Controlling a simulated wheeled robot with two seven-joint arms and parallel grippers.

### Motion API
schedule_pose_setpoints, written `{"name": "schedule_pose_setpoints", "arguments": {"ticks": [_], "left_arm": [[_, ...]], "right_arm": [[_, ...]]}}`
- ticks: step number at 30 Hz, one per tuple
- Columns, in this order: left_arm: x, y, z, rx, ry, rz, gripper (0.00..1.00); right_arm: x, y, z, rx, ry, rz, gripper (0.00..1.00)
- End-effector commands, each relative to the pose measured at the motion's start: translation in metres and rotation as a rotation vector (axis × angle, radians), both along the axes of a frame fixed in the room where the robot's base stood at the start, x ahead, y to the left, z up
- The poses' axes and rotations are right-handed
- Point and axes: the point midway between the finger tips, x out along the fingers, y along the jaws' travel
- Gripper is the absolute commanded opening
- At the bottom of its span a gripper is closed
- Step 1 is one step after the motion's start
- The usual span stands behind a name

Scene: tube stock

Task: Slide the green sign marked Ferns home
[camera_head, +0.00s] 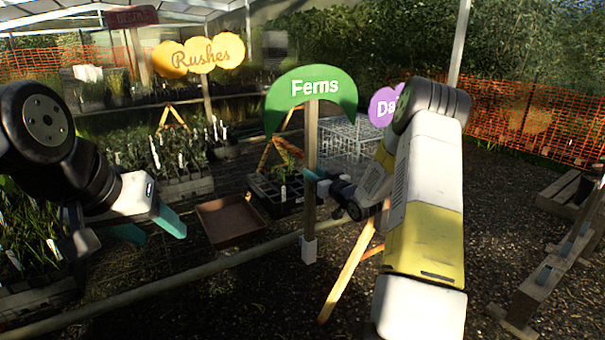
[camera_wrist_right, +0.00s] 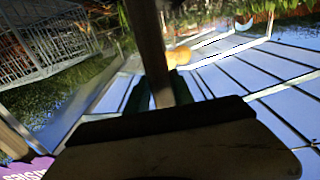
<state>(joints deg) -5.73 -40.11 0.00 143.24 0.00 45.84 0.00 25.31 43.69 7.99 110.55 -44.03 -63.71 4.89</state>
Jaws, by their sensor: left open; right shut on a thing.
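The green sign marked Ferns (camera_head: 311,88) stands upright on a wooden post in the head view. My right gripper (camera_head: 317,181) is shut on the post, partway down below the board. A white socket (camera_head: 309,250) is at the post's lower end, on a rail; I cannot tell how far the post sits in it. In the right wrist view the post (camera_wrist_right: 148,40) runs between my teal fingers (camera_wrist_right: 162,95). My left gripper (camera_head: 150,226) is open and empty at the left.
A long rail (camera_head: 190,285) crosses low in front. A brown tray (camera_head: 232,221) and a black plant tray (camera_head: 280,195) lie behind it. A purple sign (camera_head: 383,106) is right of the green one, partly behind my right arm. A yellow Rushes sign (camera_head: 208,54) stands farther back.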

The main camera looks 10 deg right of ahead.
Motion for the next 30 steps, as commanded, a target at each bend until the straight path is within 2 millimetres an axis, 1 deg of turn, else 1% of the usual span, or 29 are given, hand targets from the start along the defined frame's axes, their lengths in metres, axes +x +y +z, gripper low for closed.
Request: {"name": "schedule_pose_setpoints", "arguments": {"ticks": [5,24,30], "left_arm": [[0.0,0.0,0.0,0.0,0.0,0.0,0.54],[0.0,0.0,0.0,0.0,0.0,0.0,0.54],[0.0,0.0,0.0,0.0,0.0,0.0,0.54]], "right_arm": [[0.0,0.0,-0.002,0.0,-0.003,0.0,0.0],[0.0,0.001,-0.026,0.0,-0.003,0.001,0.0],[0.0,0.001,-0.028,0.0,-0.004,0.001,0.0]]}}
